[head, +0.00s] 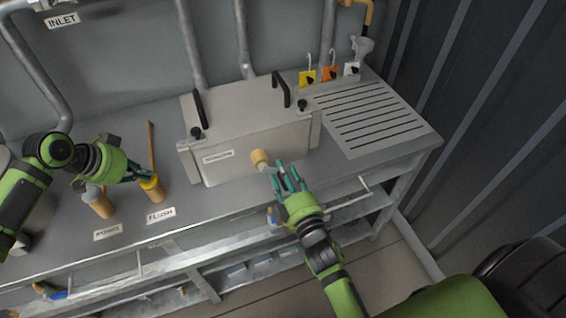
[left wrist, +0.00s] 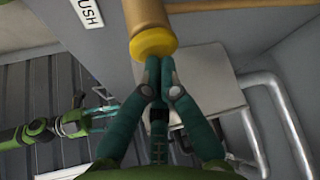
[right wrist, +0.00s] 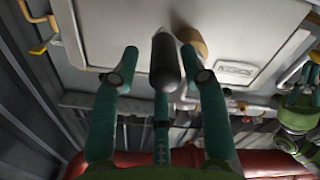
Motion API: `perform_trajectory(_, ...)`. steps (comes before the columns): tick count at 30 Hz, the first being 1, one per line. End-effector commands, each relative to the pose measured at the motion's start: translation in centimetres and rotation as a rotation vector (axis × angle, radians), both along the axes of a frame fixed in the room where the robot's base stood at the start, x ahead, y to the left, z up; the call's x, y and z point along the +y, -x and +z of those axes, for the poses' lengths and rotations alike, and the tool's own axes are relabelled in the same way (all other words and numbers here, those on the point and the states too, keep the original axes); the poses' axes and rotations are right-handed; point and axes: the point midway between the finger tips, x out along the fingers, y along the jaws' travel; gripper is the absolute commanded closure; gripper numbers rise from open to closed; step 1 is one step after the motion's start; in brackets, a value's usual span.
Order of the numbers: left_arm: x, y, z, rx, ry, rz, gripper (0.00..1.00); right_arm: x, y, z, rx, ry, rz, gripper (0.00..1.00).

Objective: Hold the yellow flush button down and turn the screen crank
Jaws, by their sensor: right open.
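The yellow flush button (head: 153,190) stands on the bench behind the FLUSH label (head: 160,215). My left gripper (head: 146,175) is at its top; in the left wrist view its fingertips (left wrist: 160,65) are together against or just at the yellow cap (left wrist: 153,43). I cannot tell whether the button is pressed. The screen crank (head: 259,157) sticks out from the front of the grey box, its tan part showing. My right gripper (head: 284,178) is just in front of it, fingers spread. In the right wrist view a dark handle (right wrist: 165,62) lies between the open fingers, near the tan part (right wrist: 192,40).
A second tan post (head: 98,202) stands left of the flush button, with a label in front. The grey box (head: 250,135) has black handles on top. A slotted drain board (head: 370,118) and small coloured tags (head: 330,72) are to the right. Bench front is clear.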

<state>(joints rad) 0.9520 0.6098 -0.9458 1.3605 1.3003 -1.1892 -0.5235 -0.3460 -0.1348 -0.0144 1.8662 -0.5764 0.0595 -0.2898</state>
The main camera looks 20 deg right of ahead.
Motion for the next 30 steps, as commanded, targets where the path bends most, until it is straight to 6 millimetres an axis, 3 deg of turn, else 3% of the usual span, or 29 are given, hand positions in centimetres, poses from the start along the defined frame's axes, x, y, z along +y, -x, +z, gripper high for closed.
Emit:
perform_trajectory(7,0.2,0.1,-0.3,0.004,-0.005,0.002,1.00,0.0,0.0,5.1,-0.007,0.000,0.003,0.56)
perform_trajectory(13,0.2,0.1,-0.3,0.004,-0.006,0.002,1.00,0.1,0.0,7.6,-0.006,-0.002,0.003,0.56)
perform_trajectory(20,0.2,0.1,-0.3,0.004,-0.006,0.002,1.00,0.1,0.1,8.3,-0.002,-0.003,0.002,0.56)
perform_trajectory(30,0.2,0.1,-0.3,0.004,-0.006,0.002,1.00,0.9,0.5,7.6,0.002,-0.025,0.038,0.56)
